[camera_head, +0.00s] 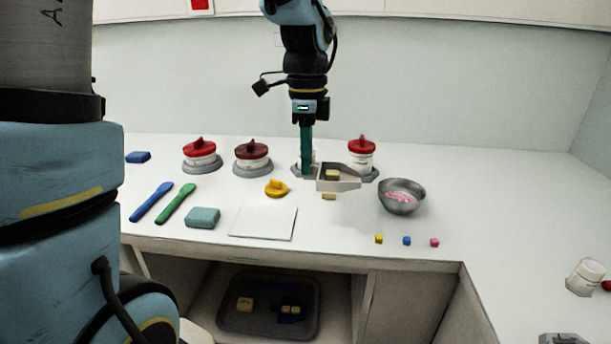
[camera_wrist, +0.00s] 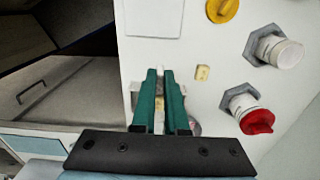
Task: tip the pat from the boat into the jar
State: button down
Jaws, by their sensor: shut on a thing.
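My gripper (camera_head: 307,173) is shut on the handle end of the small grey boat (camera_head: 347,184), holding it above the table. A pale yellow pat (camera_head: 332,174) lies inside the boat, which looks roughly level. In the wrist view, my gripper's green fingers (camera_wrist: 162,75) hide most of the boat (camera_wrist: 136,92). The open white jar (camera_wrist: 285,53) stands in a grey hexagonal base, apart from the boat; in the head view my fingers partly hide it. A yellow lid (camera_head: 276,188) lies on the table. Another pat-like block (camera_head: 329,197) lies on the table below the boat.
Red-lidded jars (camera_head: 361,155) stand on both sides of the open jar. A metal bowl (camera_head: 401,199) with pink contents is at right. Small coloured cubes (camera_head: 407,241) lie near the front edge. A white card (camera_head: 264,222), teal block (camera_head: 203,217) and two spatulas (camera_head: 176,203) lie left.

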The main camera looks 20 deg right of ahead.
jog(key=w+d+r+m+t+y+p, duration=0.1)
jog(key=w+m+p, duration=0.4)
jog(key=w, duration=2.5)
jog(key=t+y+p, duration=0.1)
jog(key=t+p, duration=0.1)
jog(key=p, duration=0.4)
jog(key=shift+d+r+m+p, duration=0.15)
jog(key=shift+d+m+p, duration=0.15)
jog(key=shift+d+p, duration=0.1)
jog(key=shift+s, duration=0.1)
jog(key=shift+s+d+r+b, duration=0.15)
jog(key=shift+r+b, duration=0.1)
jog(key=shift+b, duration=0.55)
jog(key=shift+s+d+r+t+y+b, duration=0.15)
jog(key=shift+s+r+t+y+b, duration=0.2)
jog(key=shift+b, duration=0.65)
jog(key=shift+s+d+r+t+y+b, duration=0.15)
jog(key=shift+t+y+b, duration=0.3)
jog(key=shift+b, duration=0.55)
jog(key=shift+s+d+r+t+y+b, duration=0.45)
jog(key=shift+s+t+b, duration=0.3)
jog(key=shift+b, duration=0.4)
jog(key=shift+s+d+r+t+y+b, duration=0.3)
jog(key=shift+s+d+t+y+b, duration=0.25)
jog(key=shift+t+b, duration=0.5)
jog(key=shift+s+d+r+t+y+b, duration=0.45)
jog(key=shift+s+t+b, duration=0.2)
jog(key=shift+b, duration=0.65)
